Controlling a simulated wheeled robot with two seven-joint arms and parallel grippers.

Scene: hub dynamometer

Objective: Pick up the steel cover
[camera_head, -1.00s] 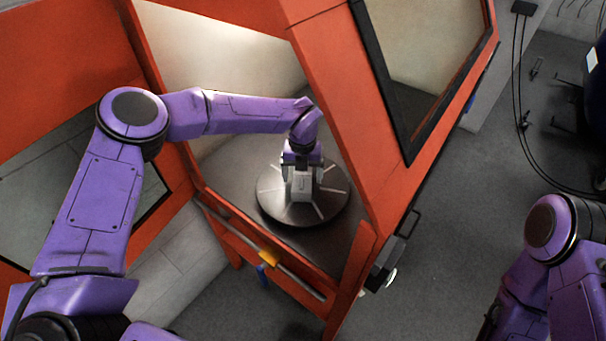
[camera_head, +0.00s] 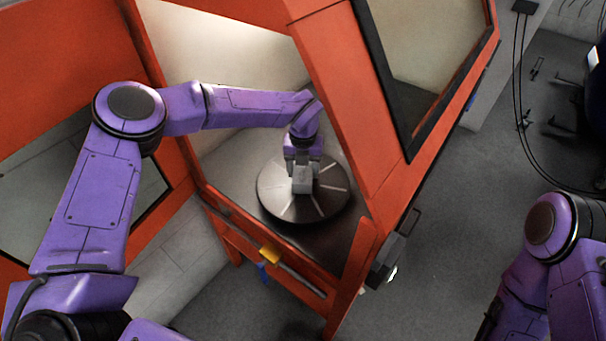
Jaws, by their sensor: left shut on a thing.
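The steel cover (camera_head: 273,190) is a round, dark grey disc with light radial marks, inside the orange cabinet. My left gripper (camera_head: 302,182) reaches down over its middle and is shut on the cover at its centre. The gripper and a light grey block there hide the exact grip. The cover looks level, with a dark shadow around its near edge; it seems slightly clear of the surface below. My right gripper is out of view; only part of the right arm shows at the lower right.
The orange cabinet frame (camera_head: 352,110) stands close on the right of my left arm. A low rail with a yellow clip (camera_head: 270,253) crosses the cabinet's front. Open grey floor (camera_head: 465,210) lies to the right. A black cable (camera_head: 520,90) hangs at the upper right.

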